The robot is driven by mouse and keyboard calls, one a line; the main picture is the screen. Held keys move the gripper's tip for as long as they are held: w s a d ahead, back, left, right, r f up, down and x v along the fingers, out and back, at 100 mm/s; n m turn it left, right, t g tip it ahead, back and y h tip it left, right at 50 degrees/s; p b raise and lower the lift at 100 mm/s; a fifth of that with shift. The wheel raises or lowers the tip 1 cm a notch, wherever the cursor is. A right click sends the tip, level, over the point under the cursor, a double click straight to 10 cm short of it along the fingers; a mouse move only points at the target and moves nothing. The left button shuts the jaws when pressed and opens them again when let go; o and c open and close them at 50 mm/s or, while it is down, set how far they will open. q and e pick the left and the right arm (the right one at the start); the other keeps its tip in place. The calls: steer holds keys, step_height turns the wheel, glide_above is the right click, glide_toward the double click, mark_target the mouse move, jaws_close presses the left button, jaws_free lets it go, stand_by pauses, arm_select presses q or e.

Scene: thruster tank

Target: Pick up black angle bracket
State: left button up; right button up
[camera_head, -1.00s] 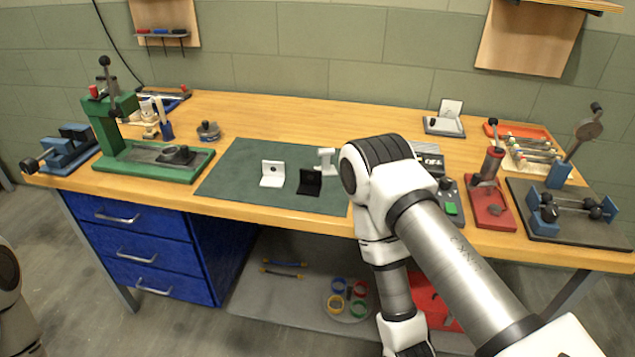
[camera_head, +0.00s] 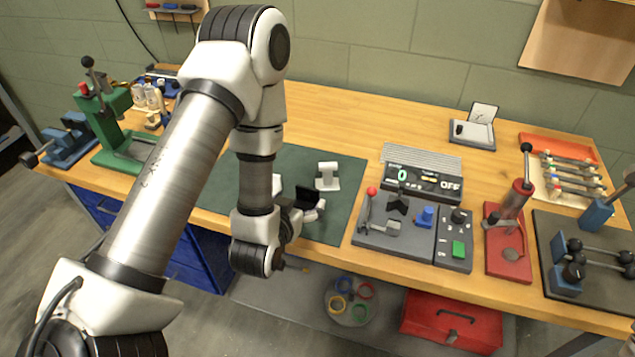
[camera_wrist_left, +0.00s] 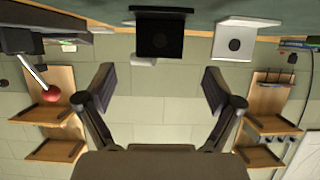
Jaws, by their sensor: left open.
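The black angle bracket (camera_head: 308,195) is on the green mat (camera_head: 345,200), partly hidden by my left gripper (camera_head: 304,211) in the head view. My right gripper is not in view.
A white angle bracket (camera_wrist_left: 240,42) stands beside the black one, mostly hidden by my arm in the head view (camera_head: 277,184). Another white part (camera_head: 327,176) stands behind right. A grey control box (camera_head: 375,238) is right of the mat. The bench behind the mat is clear.

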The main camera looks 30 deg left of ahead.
mark_target(307, 193)
arm_select(q)
steer(key=shift+w+f+b, duration=0.2)
steer(key=shift+f+b, duration=0.4)
steer(key=shift+b, duration=0.05)
steer(key=shift+s+d+r, duration=0.1)
steer(key=shift+s+r, duration=0.05)
steer(key=shift+r, duration=0.15)
steer(key=shift+w+r, duration=0.15)
steer(key=shift+w, duration=0.15)
steer(key=p+x, duration=0.1)
steer(key=x, duration=0.4)
steer(key=shift+f+p, duration=0.25)
steer(key=shift+p, duration=0.05)
steer(key=shift+s+r, duration=0.1)
steer(key=shift+s, duration=0.15)
steer(key=shift+c, duration=1)
steer(key=c, duration=1.1)
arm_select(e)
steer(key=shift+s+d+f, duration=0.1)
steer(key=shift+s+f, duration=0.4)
